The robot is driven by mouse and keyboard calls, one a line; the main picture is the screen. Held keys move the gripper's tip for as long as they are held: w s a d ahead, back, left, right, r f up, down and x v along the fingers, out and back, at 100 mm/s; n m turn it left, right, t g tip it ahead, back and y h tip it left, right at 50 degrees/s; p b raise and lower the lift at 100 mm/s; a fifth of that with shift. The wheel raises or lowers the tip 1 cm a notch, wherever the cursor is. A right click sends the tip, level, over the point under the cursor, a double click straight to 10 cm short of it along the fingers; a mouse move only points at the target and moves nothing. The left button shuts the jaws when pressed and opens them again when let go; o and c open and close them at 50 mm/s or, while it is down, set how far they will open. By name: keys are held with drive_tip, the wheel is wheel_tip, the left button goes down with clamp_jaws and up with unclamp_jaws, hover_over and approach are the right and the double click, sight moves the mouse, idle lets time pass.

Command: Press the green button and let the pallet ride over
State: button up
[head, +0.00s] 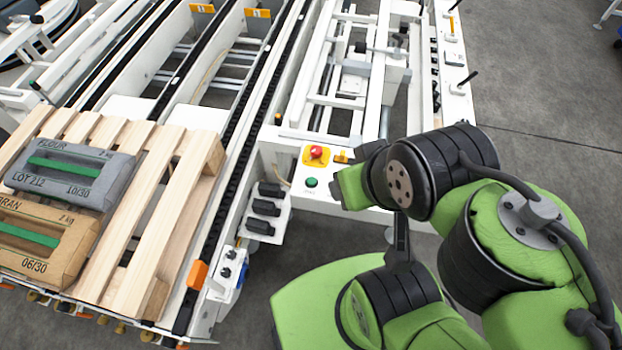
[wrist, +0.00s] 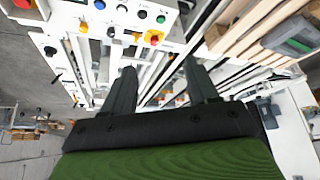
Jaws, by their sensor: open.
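The green button (head: 311,182) sits on a white panel in the head view, just below a red emergency stop (head: 316,153) on a yellow plate. In the wrist view the green button (wrist: 160,19) is near the top, above the fingertips and apart from them. My gripper (wrist: 158,66) is open and empty, its two dark fingers spread. In the head view my arm's end is just right of the button and the fingers cannot be made out. The wooden pallet (head: 150,215) rests on the left conveyor, bearing a grey flour sack (head: 65,172) and a brown bran sack (head: 45,235).
Black chain tracks (head: 228,165) run along the white conveyor frame beside the pallet. Dark boxes (head: 265,208) project from the frame left of the panel. A white machine frame (head: 350,85) stands behind the panel. Open grey floor (head: 540,90) lies at the right.

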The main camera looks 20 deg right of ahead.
drive_tip(key=shift+c, duration=0.2)
clamp_jaws()
idle(1.5)
